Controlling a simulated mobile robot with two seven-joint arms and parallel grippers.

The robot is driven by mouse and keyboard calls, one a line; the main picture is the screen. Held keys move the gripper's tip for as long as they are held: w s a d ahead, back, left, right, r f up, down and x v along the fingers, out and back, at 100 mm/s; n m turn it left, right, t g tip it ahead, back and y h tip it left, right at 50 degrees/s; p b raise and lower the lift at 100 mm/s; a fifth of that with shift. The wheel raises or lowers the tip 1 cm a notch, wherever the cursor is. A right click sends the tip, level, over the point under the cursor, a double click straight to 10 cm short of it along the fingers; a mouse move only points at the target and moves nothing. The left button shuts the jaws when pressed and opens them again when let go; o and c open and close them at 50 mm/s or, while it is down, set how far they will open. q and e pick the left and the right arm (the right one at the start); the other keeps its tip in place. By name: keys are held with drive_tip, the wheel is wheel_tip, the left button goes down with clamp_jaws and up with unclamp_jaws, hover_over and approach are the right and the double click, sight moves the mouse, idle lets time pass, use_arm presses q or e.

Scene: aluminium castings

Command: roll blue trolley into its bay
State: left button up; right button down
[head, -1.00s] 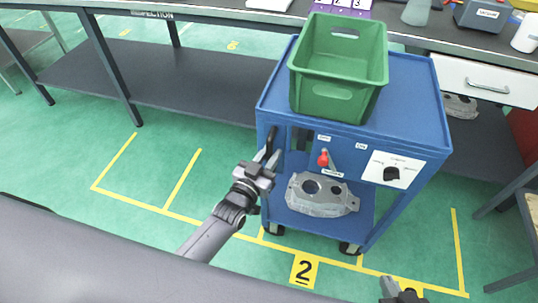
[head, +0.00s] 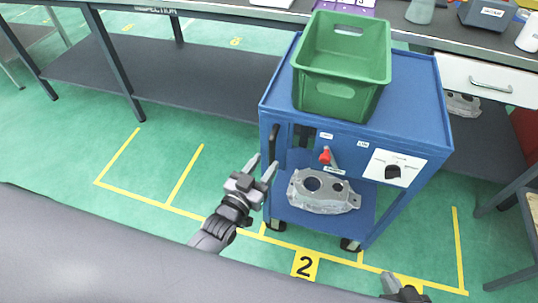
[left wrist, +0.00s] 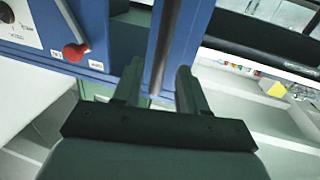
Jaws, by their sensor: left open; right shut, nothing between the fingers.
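The blue trolley (head: 405,105) stands upright at the bench, with a dark upright handle (head: 273,142) on its left front edge. Its visible front casters are close to a yellow floor line (head: 325,254) by a number 2 plate (head: 304,265). My left gripper (head: 264,170) is open and empty, in front of and a little below the handle. In the left wrist view, the handle (left wrist: 168,42) appears between the spread fingers; it does not look gripped. My right gripper (head: 391,284) is shut at the bottom edge, mostly cut off.
A green crate (head: 340,62) sits on the trolley top. A grey casting (head: 322,192) lies on its lower shelf. The front panel has a red lever (head: 325,156) and black knob (head: 393,172). A long bench (head: 230,12) runs behind. Green floor at left is clear.

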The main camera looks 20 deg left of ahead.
use_arm(q)
drive_tip(key=shift+v, duration=1.25)
drive_tip(key=s+a+g+y+p, duration=0.1)
drive_tip(key=s+a+g+p, duration=0.2)
drive_tip(key=s, duration=0.5)
drive_tip(key=s+a+r+g+p, duration=0.1)
drive_tip(key=s+a+g+p, duration=0.2)
drive_tip(key=s, duration=0.6)
drive_tip(key=shift+g+y, duration=0.4)
drive_tip(key=shift+g, duration=0.2)
